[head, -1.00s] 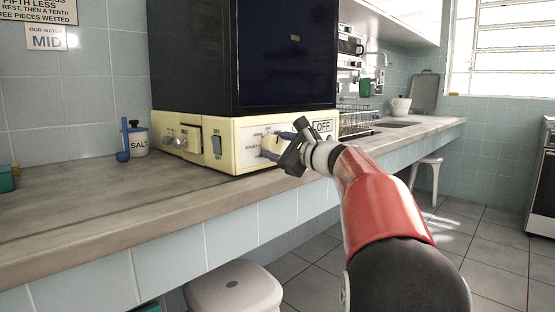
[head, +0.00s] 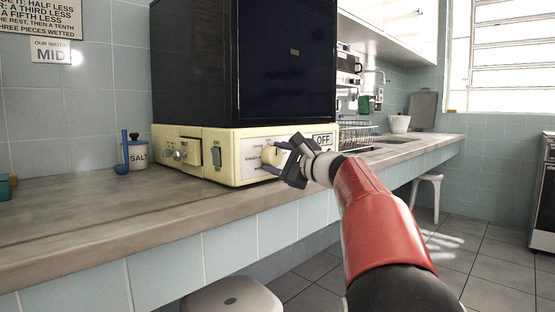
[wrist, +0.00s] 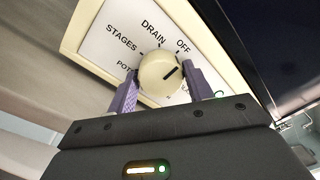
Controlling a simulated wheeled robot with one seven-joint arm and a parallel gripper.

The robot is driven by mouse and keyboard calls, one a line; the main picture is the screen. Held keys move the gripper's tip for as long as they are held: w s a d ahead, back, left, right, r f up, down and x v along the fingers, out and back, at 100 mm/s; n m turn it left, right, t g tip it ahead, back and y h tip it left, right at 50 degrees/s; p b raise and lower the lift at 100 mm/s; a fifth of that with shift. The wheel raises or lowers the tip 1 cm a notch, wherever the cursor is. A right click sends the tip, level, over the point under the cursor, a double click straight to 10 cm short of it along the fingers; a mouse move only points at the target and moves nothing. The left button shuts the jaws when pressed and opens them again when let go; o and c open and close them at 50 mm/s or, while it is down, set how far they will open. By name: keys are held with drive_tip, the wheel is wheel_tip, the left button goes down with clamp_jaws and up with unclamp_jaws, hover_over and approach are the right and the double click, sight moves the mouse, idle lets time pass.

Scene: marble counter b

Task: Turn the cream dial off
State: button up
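The cream dial (wrist: 160,73) is a round knob on a white label panel. In the wrist view its dark mark points right and slightly up, a little below the word OFF. The labels STAGES, DRAIN and OFF curve around it; another is partly hidden. My gripper (wrist: 161,72) has its two purple fingers on opposite sides of the dial, their tips close to its edge. I cannot tell whether they press on it. In the head view the dial (head: 268,155) sits on the front of the cream base, partly behind my gripper (head: 278,158).
The cream base (head: 235,165) carries a large dark cabinet (head: 285,60). Other knobs (head: 178,153) and a dark switch (head: 216,155) are on its left part. A salt jar (head: 138,155) stands to the left. The grey counter (head: 90,215) is clear in front; a stool (head: 232,295) stands below.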

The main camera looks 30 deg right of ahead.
drive_tip(key=o, duration=0.4)
drive_tip(key=shift+c, duration=0.2)
drive_tip(key=shift+s, duration=0.1)
drive_tip(key=v, duration=0.7)
drive_tip(key=shift+s, duration=0.3)
drive_tip(key=shift+d, duration=0.15)
drive_tip(key=s+a+f+n+g+p, duration=0.35)
drive_tip(key=s+a+f+n, duration=0.2)
drive_tip(key=a, duration=0.35)
drive_tip(key=s+a+f+n+g+p, duration=0.35)
drive_tip(key=s+a, duration=0.25)
drive_tip(key=a, duration=0.4)
drive_tip(key=s+f+n+g+h+p, duration=0.2)
drive_tip(key=s+f+n, duration=0.4)
drive_tip(key=s, duration=0.2)
drive_tip(key=s+a+f+n+g+h+p, duration=0.1)
drive_tip(key=s+f+n+g+h+p, duration=0.1)
drive_tip(key=s+f+n, duration=0.4)
drive_tip(key=s+h, duration=0.1)
drive_tip(key=s, duration=0.1)
drive_tip(key=shift+s+a+g+h, duration=0.15)
drive_tip(key=shift+s+g+h, duration=0.15)
drive_tip(key=shift+g, duration=0.1)
